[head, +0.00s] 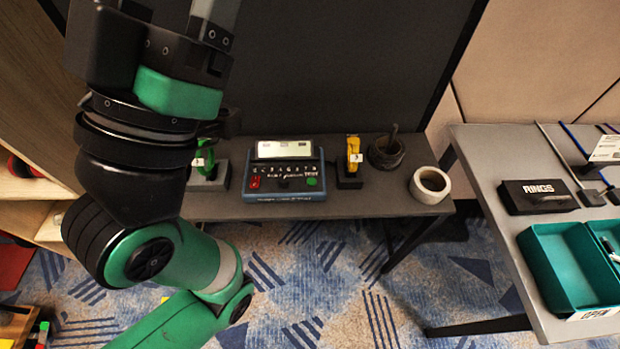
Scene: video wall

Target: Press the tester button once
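The tester (285,195) is a blue box with a pale lit screen (284,149) on the grey bench against the dark wall panel. Its front face has a row of small marks, a red button (254,182) at left and a green button (312,181) at right. A dark part sits between these buttons. My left arm rises from the bottom left, with its gripper (172,18) high at the upper left, apart from the tester. The fingertips are cut off by the top edge, so its opening is unclear. My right gripper is out of view.
A green item on a stand (206,165) and a yellow one (353,155) flank the tester. A dark coil (386,152) and white tape roll (430,185) are farther right. The right table holds a RINGS box (538,196) and teal bin (562,268). The tester's front is unobstructed.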

